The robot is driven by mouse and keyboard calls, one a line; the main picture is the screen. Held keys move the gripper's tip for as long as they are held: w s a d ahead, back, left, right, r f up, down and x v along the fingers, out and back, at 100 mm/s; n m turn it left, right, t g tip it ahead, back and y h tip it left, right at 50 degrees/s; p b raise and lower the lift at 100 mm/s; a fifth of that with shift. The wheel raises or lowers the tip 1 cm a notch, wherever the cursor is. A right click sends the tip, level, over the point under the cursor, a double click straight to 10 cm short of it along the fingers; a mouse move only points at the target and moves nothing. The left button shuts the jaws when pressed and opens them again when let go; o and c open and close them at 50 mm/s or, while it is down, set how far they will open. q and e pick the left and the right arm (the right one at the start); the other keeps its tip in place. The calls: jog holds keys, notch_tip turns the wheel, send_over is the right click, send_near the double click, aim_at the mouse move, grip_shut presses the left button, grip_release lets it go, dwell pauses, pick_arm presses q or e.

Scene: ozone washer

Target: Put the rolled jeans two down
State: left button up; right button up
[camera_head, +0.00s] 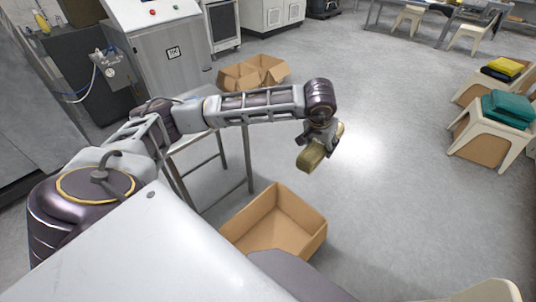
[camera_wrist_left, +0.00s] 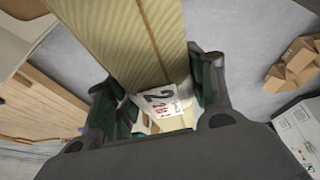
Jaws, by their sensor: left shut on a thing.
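My left gripper (camera_head: 322,140) hangs from the outstretched left arm over the open floor, right of the middle of the head view. It is shut on the rolled jeans two (camera_head: 311,158), a yellowish-tan roll held in the air, tilted. In the left wrist view the roll (camera_wrist_left: 120,40) passes between the dark green fingers of the gripper (camera_wrist_left: 155,105). It has fine ribs and a white label with a "2" on it. The part of the roll behind the fingers is hidden. My right gripper does not show.
An open, seemingly empty cardboard box (camera_head: 279,225) is below and left of the gripper. More open boxes (camera_head: 252,73) lie farther back. A metal-legged stand (camera_head: 207,158) is under my arm. Chairs with green cloth (camera_head: 508,108) and yellow cloth (camera_head: 505,67) stand at right.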

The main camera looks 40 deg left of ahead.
pick_arm(q)
jog(key=shift+s+a, duration=0.1)
jog(key=shift+a, duration=0.15)
